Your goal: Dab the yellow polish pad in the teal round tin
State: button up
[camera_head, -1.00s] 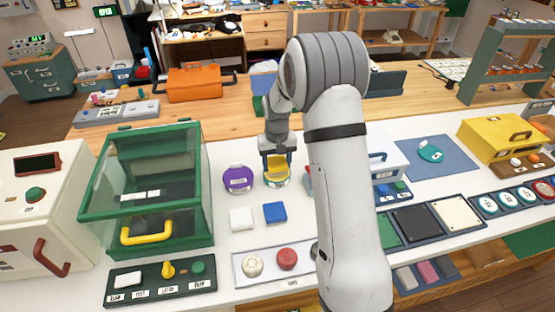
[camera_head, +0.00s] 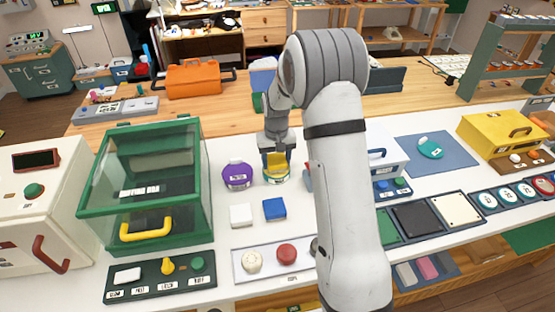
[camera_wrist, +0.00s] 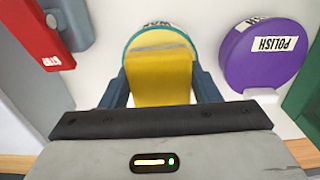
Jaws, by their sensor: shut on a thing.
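The yellow polish pad (camera_wrist: 160,78) is held between the two fingers of my gripper (camera_wrist: 160,88). In the head view the pad (camera_head: 275,162) shows at my gripper (camera_head: 276,158), which points down over the white counter. The teal round tin (camera_wrist: 160,32) lies beneath the pad in the wrist view, with its teal rim and labelled edge showing past the pad. In the head view only the tin's lower front (camera_head: 277,179) shows. The pad overlaps the tin's opening; I cannot tell whether it touches the inside.
A purple round tin labelled POLISH (camera_head: 237,175) stands just left. White (camera_head: 241,215) and blue (camera_head: 274,209) blocks lie in front. A green glass-sided case (camera_head: 150,185) stands farther left. In the wrist view a red object (camera_wrist: 38,35) is at upper left.

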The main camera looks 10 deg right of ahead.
aim_at(277, 160)
jog(key=shift+f+b, duration=0.3)
jog(key=shift+f, duration=0.15)
dwell(1.2)
jog(key=shift+r, duration=0.15)
jog(key=shift+r+p, duration=2.1)
jog(key=shift+r, duration=1.35)
jog(key=shift+f, duration=0.1)
